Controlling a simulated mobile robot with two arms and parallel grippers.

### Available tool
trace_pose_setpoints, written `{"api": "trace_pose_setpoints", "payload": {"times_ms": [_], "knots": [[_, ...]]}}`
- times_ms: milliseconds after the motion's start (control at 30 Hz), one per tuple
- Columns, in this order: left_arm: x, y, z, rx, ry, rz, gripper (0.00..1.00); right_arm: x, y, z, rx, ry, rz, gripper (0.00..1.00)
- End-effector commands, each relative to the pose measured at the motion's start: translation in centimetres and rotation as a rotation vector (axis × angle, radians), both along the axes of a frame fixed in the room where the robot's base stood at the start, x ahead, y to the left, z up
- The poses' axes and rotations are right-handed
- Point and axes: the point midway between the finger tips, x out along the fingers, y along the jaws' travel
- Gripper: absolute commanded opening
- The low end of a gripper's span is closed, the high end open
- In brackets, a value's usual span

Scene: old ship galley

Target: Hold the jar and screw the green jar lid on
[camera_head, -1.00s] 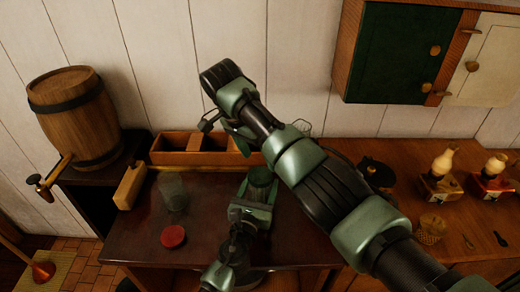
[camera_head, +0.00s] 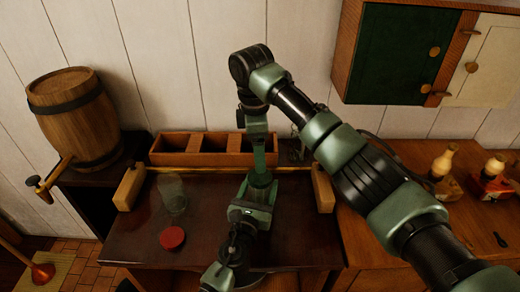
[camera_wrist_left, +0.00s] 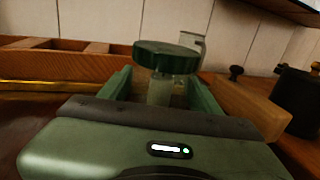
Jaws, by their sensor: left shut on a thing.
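My left gripper (camera_head: 259,196) comes up from the lower middle and is shut on the glass jar, which stands upright between its fingers. The jar (camera_wrist_left: 160,91) shows between the two green fingers in the left wrist view. The green jar lid (camera_wrist_left: 167,57) sits level on the jar's top; whether its thread is engaged I cannot tell. My right arm reaches in from the right and bends down, with its gripper (camera_head: 258,155) over the jar in the head view. The right fingertips are unclear, and the left wrist view does not show them.
A red lid (camera_head: 172,238) and an empty clear glass (camera_head: 171,195) are on the dark table to the left. A wooden box with compartments (camera_head: 173,158) stands behind. Wooden blocks (camera_head: 130,187) stand at both sides. A barrel (camera_head: 75,118) is at far left.

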Motion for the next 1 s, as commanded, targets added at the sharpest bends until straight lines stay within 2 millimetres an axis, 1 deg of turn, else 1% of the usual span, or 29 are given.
{"api": "trace_pose_setpoints", "payload": {"times_ms": [33, 100, 200, 300, 400, 533, 833, 933, 1000], "knots": [[0.0, 0.0, 0.0, 0.001, 0.0, 0.001, 0.0, 0.0, -0.1, 0.1, 0.006, 0.008, 0.103, 0.79], [0.0, 0.0, 0.0, 0.001, 0.0, 0.001, 0.0, -0.2, -0.2, 0.2, 0.016, 0.023, 0.255, 0.79], [0.0, 0.0, 0.0, 0.001, 0.0, 0.001, 0.0, -0.4, -0.2, 0.4, 0.029, 0.036, 0.444, 0.79], [0.0, 0.0, 0.0, 0.001, 0.0, 0.001, 0.0, -0.5, -0.2, 0.4, 0.039, 0.046, 0.583, 0.79], [0.0, 0.0, 0.0, 0.001, 0.0, 0.001, 0.0, -0.6, -0.2, 0.5, 0.047, 0.051, 0.675, 0.79], [0.0, 0.0, 0.0, 0.001, 0.0, 0.001, 0.0, -0.7, -0.2, 0.5, 0.05, 0.053, 0.727, 0.79], [0.0, 0.0, 0.0, 0.0, 0.0, 0.001, 0.0, -0.7, -0.2, 0.5, 0.05, 0.053, 0.731, 0.79], [0.0, 0.0, 0.0, 0.0, 0.0, 0.001, 0.0, -0.7, -0.2, 0.1, 0.05, 0.055, 0.73, 0.79], [0.0, 0.0, 0.0, 0.0, 0.0, 0.001, 0.0, -0.7, -0.2, -0.5, 0.05, 0.056, 0.73, 0.79]]}}
